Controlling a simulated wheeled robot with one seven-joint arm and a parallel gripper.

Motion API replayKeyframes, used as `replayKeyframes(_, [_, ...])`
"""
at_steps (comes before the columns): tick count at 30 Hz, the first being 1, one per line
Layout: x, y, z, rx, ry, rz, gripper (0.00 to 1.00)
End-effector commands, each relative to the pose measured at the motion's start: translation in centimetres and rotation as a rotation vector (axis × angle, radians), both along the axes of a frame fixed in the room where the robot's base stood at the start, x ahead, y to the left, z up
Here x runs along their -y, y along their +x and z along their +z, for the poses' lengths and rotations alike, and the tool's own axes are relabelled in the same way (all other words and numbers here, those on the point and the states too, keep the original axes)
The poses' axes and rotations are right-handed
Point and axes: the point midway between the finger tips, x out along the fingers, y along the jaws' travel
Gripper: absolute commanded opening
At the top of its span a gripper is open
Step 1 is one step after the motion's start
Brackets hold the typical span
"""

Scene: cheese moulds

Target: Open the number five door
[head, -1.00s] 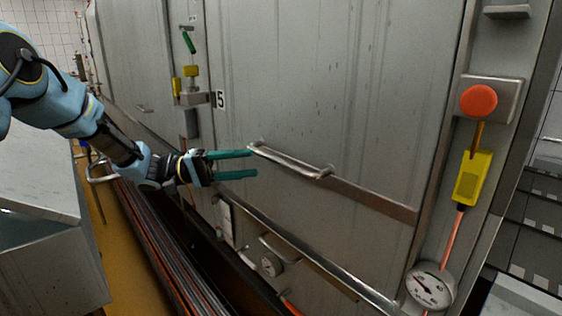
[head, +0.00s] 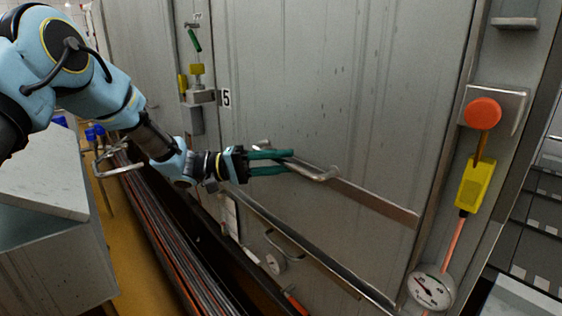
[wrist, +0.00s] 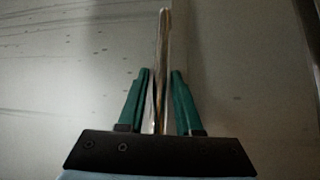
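The number five door (head: 330,90) is a large grey metal panel, marked by a "5" label (head: 226,98) at its left. It looks closed. A metal bar handle (head: 318,174) runs across it. My gripper (head: 290,161) is at the handle's left part, with its green fingers one above the other. In the wrist view, the handle (wrist: 163,60) runs between the two fingers (wrist: 160,76), which stand apart with small gaps beside the bar. The fingers hide part of the handle in the head view.
An orange knob (head: 482,112), a yellow block (head: 474,185) and a round gauge (head: 431,288) are on the frame at the right. A lower handle (head: 284,243) sits below the door. A grey counter (head: 45,175) stands at the left.

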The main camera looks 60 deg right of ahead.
Motion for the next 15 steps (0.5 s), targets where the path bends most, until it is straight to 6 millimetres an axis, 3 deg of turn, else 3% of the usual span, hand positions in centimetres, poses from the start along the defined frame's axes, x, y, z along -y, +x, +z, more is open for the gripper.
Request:
replayKeyframes(1, [-0.01,0.01,0.01,0.000,0.000,0.000,0.27])
replayKeyframes(8, [-0.01,0.02,0.01,0.000,0.000,0.000,0.01])
replayKeyframes(15, [-0.01,0.03,-0.01,0.000,0.000,0.000,0.00])
